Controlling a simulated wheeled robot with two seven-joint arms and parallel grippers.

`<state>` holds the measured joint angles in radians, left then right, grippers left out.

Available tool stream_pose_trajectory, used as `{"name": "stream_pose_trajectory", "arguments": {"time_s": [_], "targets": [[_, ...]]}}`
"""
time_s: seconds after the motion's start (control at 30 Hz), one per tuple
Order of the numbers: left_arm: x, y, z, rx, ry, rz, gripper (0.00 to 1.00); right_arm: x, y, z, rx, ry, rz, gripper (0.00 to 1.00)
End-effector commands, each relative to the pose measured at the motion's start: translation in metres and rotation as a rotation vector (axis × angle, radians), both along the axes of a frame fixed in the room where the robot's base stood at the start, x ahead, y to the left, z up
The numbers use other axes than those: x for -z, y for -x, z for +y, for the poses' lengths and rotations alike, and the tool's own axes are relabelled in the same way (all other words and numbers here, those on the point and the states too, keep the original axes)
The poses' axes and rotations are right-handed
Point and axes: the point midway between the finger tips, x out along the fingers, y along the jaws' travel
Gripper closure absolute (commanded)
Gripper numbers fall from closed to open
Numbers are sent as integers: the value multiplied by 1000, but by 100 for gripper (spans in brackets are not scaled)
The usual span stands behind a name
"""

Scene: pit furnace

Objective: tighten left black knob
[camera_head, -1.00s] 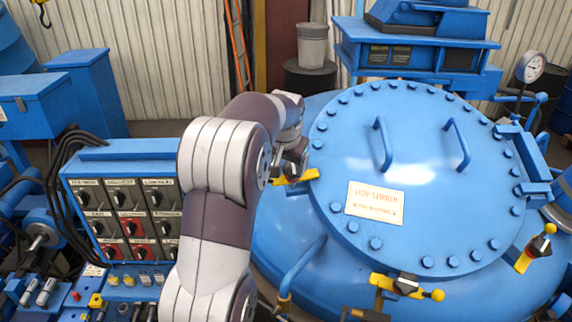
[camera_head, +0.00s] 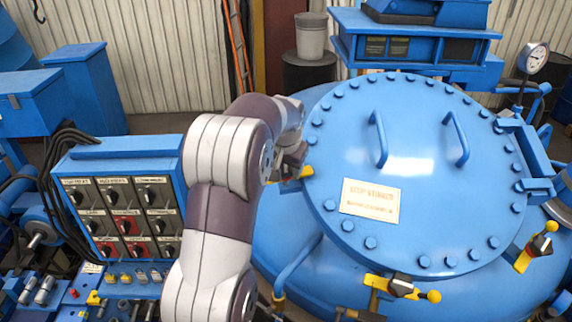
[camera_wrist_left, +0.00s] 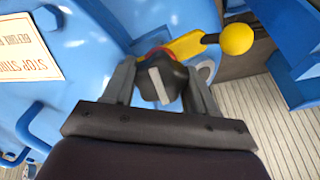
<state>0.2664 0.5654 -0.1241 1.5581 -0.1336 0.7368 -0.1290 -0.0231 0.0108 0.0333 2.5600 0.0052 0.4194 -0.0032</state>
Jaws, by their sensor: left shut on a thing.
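The left black knob (camera_wrist_left: 160,82) sits on a yellow clamp at the lid's edge, with a light bar across its top. In the left wrist view my left gripper (camera_wrist_left: 160,88) has one finger on each side of the knob and is shut on it. In the head view my left gripper (camera_head: 291,160) is at the left rim of the round blue lid (camera_head: 420,120), and the arm mostly hides the knob there. The clamp's yellow arm (camera_head: 305,171) shows beside the gripper. It ends in a yellow ball (camera_wrist_left: 237,39) in the left wrist view. My right gripper is not in view.
Two other clamps with black knobs are at the lid's front (camera_head: 401,284) and right (camera_head: 541,243). Two handles (camera_head: 379,139) stand up from the lid. A switch panel (camera_head: 125,200) is at the left. A gauge (camera_head: 535,57) stands at the back right.

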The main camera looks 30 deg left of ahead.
Motion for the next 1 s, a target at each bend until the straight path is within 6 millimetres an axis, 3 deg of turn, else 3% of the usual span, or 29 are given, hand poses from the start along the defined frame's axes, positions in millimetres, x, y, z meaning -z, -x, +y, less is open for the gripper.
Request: {"name": "stream_pose_trajectory", "arguments": {"time_s": [0.03,0.37,1.0], "targets": [[-8,-2,1,3,-6,-16,74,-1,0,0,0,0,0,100],[-11,-3,1,118,-51,3,74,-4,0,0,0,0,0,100],[-12,-4,2,659,-252,113,74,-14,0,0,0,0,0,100]]}}
